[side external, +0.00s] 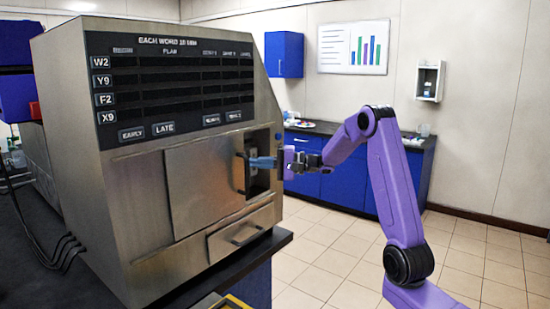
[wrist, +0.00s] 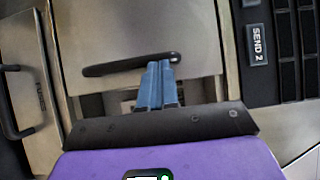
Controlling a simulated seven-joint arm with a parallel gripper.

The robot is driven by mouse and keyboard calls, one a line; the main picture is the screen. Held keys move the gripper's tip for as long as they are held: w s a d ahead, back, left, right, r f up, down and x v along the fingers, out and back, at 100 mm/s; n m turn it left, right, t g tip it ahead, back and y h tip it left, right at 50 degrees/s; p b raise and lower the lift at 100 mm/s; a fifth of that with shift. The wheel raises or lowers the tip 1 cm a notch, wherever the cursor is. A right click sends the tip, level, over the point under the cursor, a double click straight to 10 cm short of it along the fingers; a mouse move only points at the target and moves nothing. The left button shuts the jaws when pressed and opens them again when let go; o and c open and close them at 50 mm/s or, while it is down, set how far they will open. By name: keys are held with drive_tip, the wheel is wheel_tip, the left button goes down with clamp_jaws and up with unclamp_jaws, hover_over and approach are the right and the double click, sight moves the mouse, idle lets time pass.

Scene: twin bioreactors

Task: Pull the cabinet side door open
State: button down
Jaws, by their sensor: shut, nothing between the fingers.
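The cabinet side door (side external: 204,183) is a flat metal panel on the front of the metal cabinet; it also fills the upper middle of the wrist view (wrist: 140,28). Its dark bar handle (wrist: 112,67) runs along the panel's edge. A recess (side external: 262,178) shows beside the door's right edge in the side view, so the door does not cover the whole opening. My gripper (side external: 242,157) has its blue fingers together, empty, at the upper part of the handle. In the wrist view the fingertips (wrist: 160,64) overlap the handle; I cannot tell whether they touch it.
A drawer (side external: 240,235) with a bar handle is below the door. A panel of labelled buttons (side external: 175,85) is above it. A dark bench (side external: 60,270) carries the cabinet. Open tiled floor (side external: 325,245) lies to the right, with blue counters (side external: 345,185) behind.

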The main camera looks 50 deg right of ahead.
drive_tip(key=a, duration=1)
drive_tip(key=shift+a, duration=0.15)
drive_tip(key=w+d+v, duration=0.1)
drive_tip(key=d+v, duration=0.1)
drive_tip(key=v, duration=1)
drive_tip(key=shift+d, duration=0.4)
